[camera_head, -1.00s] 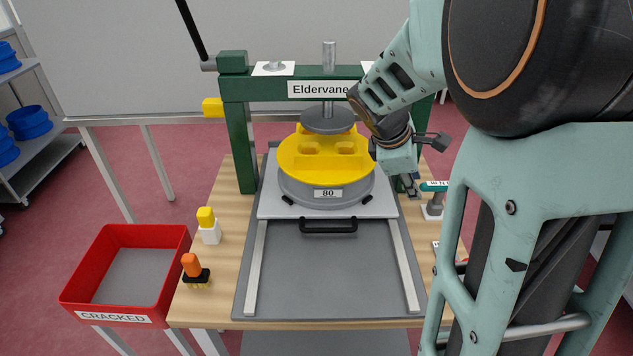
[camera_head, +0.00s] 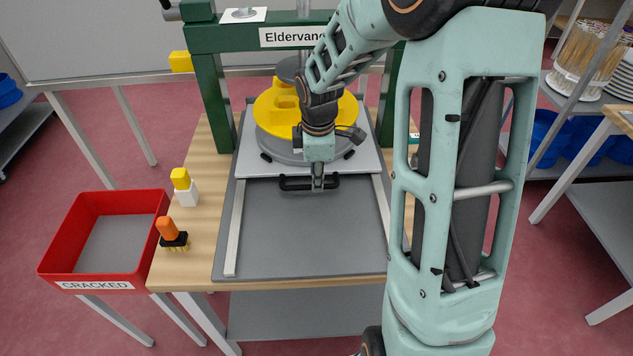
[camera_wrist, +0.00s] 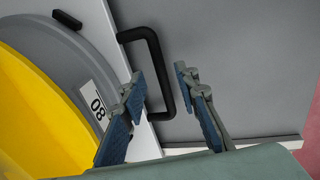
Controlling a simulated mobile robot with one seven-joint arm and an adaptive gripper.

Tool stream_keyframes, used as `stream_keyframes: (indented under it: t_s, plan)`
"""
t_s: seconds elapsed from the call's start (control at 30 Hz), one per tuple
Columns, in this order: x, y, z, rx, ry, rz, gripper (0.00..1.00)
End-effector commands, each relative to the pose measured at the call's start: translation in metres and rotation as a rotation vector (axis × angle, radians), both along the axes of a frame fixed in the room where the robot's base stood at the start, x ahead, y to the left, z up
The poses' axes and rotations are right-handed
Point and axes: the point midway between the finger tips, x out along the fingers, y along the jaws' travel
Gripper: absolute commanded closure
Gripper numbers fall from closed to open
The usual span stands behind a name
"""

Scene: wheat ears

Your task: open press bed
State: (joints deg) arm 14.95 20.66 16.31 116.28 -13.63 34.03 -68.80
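The press bed (camera_head: 362,165) is a light grey plate under the green press frame (camera_head: 215,95), pushed back on two pale rails. It carries a round grey mould with a yellow top (camera_head: 275,105); its "80" label shows in the wrist view (camera_wrist: 97,110). A black bar handle (camera_head: 290,184) runs along the bed's front edge. My gripper (camera_head: 318,186) points down at the handle's middle.
The dark grey base (camera_head: 300,235) in front of the bed is clear between the rails. A red "CRACKED" bin (camera_head: 150,235) stands at left. A yellow-topped white block (camera_head: 185,190) and an orange-handled brush (camera_head: 170,235) are on the wooden tabletop's left.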

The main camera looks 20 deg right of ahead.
Motion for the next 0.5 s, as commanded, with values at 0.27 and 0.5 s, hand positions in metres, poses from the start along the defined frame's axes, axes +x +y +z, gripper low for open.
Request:
stream_keyframes:
  t_s: [0.27,0.5]
  plan:
    - [0.005,-0.001,-0.027,-0.001,0.000,0.000,0.71]
    - [0.006,-0.001,-0.028,-0.001,-0.001,0.000,0.71]
